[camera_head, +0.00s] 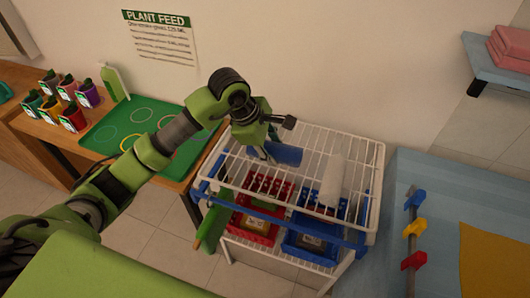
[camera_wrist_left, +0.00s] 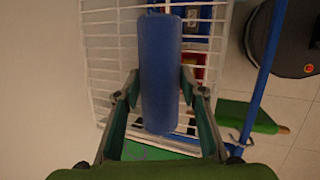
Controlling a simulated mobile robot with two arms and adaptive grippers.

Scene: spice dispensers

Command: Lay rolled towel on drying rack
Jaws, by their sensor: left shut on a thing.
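My left gripper (camera_head: 272,138) is shut on a blue rolled towel (camera_head: 285,154) over the back left part of the white wire drying rack (camera_head: 361,185). In the left wrist view the blue roll (camera_wrist_left: 160,70) lies between the two fingers of the gripper (camera_wrist_left: 160,88), with the rack's wires (camera_wrist_left: 108,60) behind it. I cannot tell whether the roll touches the wires. A white rolled towel (camera_head: 332,180) lies on the rack's right half. My right gripper is not in view.
Red (camera_head: 252,224) and blue (camera_head: 305,240) crates sit under the rack's top. A wooden table with a green tray (camera_head: 130,125) and several small pots (camera_head: 73,118) stands to the left. A wall shelf (camera_head: 492,66) holds folded pink towels (camera_head: 512,45).

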